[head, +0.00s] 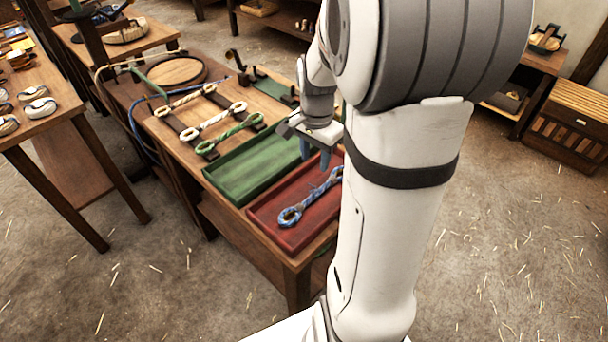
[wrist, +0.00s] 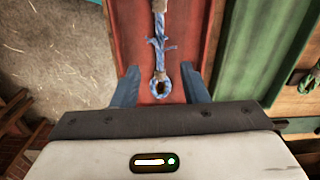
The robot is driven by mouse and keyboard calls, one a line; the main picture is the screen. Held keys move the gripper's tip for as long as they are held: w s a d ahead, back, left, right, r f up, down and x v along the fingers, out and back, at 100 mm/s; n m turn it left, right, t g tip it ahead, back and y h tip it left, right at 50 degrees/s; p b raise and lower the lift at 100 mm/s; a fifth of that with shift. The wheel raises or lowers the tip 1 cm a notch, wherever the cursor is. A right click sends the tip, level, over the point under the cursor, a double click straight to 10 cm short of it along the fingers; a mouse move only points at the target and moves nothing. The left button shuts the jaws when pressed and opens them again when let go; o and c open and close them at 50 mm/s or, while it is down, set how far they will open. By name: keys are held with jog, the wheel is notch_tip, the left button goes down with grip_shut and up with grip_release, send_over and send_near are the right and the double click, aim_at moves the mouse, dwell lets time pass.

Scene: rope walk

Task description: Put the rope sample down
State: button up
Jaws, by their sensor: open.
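The rope sample is a blue rope (head: 296,213) with a looped eye at its end and frayed strands along its middle. It lies in the red tray (head: 262,216) at the near end of the bench. The rope also shows in the wrist view (wrist: 160,45), running away from the jaws, with one eye between and just beyond the fingertips. My gripper (head: 315,155) is open and above the trays, apart from the rope. My arm hides the red tray's right end.
A green tray (head: 248,172) lies empty beside the red one. Several rope samples, such as a green one (head: 229,133), rest on a rack farther back. A side table (head: 50,85) with coiled ropes stands at left.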

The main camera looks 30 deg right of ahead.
jog(key=s+a+r+n+t, duration=0.2)
jog(key=s+a+r+n, duration=0.4)
jog(key=s+a+n, duration=0.6)
jog(key=shift+a+n, duration=0.2)
jog(key=shift+n, duration=0.4)
jog(key=shift+w+r, duration=0.1)
jog(key=shift+w, duration=0.05)
